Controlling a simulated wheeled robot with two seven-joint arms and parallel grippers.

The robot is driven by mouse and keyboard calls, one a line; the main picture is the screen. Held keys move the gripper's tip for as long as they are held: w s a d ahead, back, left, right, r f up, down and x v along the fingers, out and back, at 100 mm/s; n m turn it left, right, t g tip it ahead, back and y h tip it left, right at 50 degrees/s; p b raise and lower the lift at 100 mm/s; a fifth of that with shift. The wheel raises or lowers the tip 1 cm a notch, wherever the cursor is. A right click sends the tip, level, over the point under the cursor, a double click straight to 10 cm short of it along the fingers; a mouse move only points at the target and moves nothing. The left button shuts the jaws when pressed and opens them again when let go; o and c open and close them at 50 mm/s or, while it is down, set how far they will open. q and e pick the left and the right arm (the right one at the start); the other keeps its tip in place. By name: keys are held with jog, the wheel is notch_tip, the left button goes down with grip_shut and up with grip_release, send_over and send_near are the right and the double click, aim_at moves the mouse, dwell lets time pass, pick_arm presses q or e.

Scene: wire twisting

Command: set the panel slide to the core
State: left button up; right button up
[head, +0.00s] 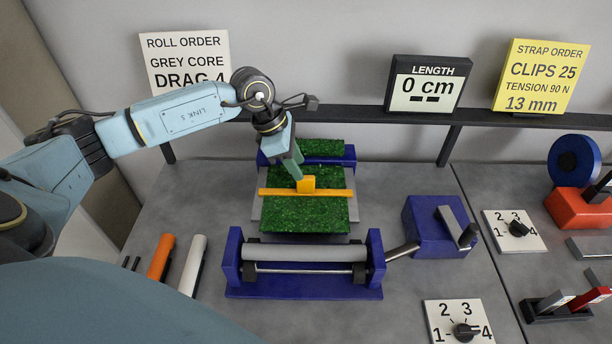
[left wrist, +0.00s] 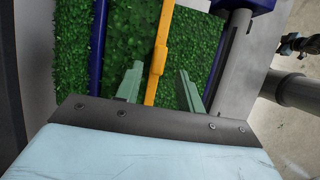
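I cannot tell for certain which part is the panel slide. A dark block (head: 545,313) at the lower right carries a grey lever and a red lever. A grey core (head: 305,253) lies across the blue roller stand (head: 235,262). An orange bar (head: 335,192) with a small raised block lies across green turf (head: 310,217). My left gripper (head: 299,178) is at that block; in the left wrist view its fingers (left wrist: 159,88) are open, one on each side of the orange bar (left wrist: 152,90), with gaps visible. My right gripper is not in view.
An orange tube (head: 160,257) and a white tube (head: 193,265) lie left of the stand. A blue crank box (head: 425,225) is to its right. Dial plates (head: 495,240) (head: 445,320) sit further right. The length display (head: 430,85) reads 0 cm.

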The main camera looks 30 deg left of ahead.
aim_at(306, 177)
pick_arm(q)
jog(key=x, duration=0.5)
jog(key=shift+w+d+f, duration=0.1)
jog(key=shift+w+f, duration=0.05)
jog(key=shift+f, duration=0.2)
grip_shut()
